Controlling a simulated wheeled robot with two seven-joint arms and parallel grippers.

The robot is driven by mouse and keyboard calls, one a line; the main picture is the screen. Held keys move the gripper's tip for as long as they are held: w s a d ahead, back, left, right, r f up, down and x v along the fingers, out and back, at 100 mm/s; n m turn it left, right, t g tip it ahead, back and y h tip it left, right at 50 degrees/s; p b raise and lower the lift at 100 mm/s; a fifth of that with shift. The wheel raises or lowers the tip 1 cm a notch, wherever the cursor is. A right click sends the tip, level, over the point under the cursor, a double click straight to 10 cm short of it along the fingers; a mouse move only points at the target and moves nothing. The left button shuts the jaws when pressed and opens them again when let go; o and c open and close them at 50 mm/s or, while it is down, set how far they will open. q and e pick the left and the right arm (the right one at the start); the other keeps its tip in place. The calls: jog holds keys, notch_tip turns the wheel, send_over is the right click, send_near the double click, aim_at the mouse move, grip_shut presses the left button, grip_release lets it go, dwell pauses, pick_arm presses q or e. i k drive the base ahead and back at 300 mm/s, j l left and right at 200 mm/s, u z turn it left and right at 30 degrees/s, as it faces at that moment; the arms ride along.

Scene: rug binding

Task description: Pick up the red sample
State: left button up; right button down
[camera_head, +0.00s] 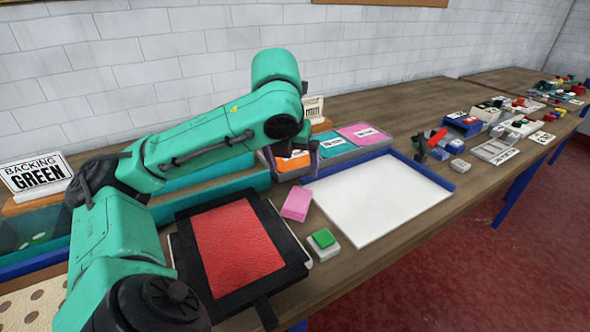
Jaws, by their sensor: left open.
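A red textured sheet (240,248), which looks like the red sample, lies flat in a black frame (285,240) on the near left part of the table. My left gripper (292,160) is open, above and beyond the frame, over the small bins at the back. It is apart from the red sheet, and its fingers are partly hidden by my own wrist. My right gripper is out of view.
A pink block (296,204) and a white block with a green top (323,241) sit right of the frame. A white blue-edged tray (380,205) lies empty beyond them. A BACKING GREEN sign (38,174) stands at left. Small tools and blocks crowd the right.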

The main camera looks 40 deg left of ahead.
aim_at(237, 256)
jog(key=k+l, duration=0.75)
jog(key=l, duration=0.25)
jog(key=k+l, duration=0.4)
jog(key=l, duration=0.1)
